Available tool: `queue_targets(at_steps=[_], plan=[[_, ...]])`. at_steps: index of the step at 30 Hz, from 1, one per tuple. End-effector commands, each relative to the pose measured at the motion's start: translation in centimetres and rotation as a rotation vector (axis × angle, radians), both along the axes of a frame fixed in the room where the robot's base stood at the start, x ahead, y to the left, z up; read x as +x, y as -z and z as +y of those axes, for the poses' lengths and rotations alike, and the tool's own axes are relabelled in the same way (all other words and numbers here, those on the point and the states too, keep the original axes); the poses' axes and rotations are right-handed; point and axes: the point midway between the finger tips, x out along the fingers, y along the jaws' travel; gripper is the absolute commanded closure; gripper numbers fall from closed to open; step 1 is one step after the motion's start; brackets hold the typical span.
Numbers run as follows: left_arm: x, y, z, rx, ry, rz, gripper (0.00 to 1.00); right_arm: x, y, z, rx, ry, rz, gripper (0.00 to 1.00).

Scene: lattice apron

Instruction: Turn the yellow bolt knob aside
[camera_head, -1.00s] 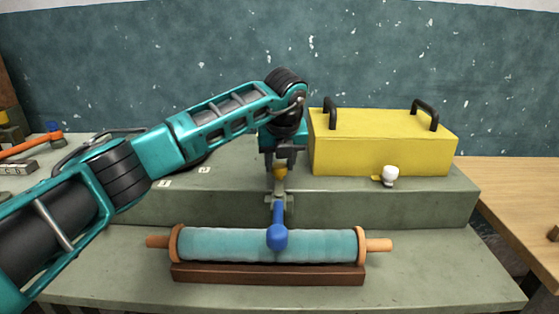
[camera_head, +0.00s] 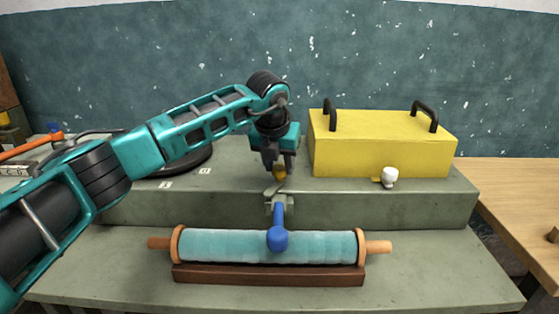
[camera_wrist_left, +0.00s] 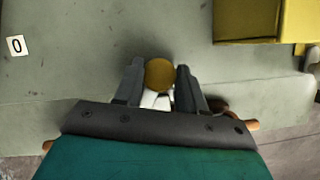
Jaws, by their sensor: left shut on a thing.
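The yellow bolt knob (camera_head: 280,174) sits at the front edge of the raised grey-green step, above a blue-handled lever. My left gripper (camera_head: 279,172) is over it from above, its fingers shut on the knob. In the left wrist view the round yellow knob top (camera_wrist_left: 159,74) lies between the two dark fingers (camera_wrist_left: 160,88), with a pale part under it. The blue lever (camera_head: 278,236) hangs down in front of the step, its end over the teal roller. The bolt's lower part is partly hidden by the fingers. My right gripper is not in view.
A yellow box (camera_head: 380,145) with black handles stands right of the gripper, a white knob (camera_head: 390,177) at its front. The teal roller (camera_head: 200,246) lies on a brown base in front. A dark disc (camera_head: 182,163) lies behind my arm.

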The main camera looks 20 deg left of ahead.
Motion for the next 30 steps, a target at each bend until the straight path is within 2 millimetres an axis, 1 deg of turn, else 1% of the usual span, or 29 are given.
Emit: queue_targets(at_steps=[12,18,24,30], plan=[[0.1,-0.3,0.3,-0.002,0.39,-0.003,0.91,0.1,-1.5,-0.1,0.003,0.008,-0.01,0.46],[0.2,-0.3,0.3,-0.002,0.58,-0.004,0.91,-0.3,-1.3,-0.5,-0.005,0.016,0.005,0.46],[0.2,-0.3,0.3,-0.003,0.763,-0.003,0.91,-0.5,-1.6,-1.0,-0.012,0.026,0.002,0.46],[0.3,-0.3,0.3,-0.002,0.922,-0.005,0.91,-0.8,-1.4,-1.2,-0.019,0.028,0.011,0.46]])
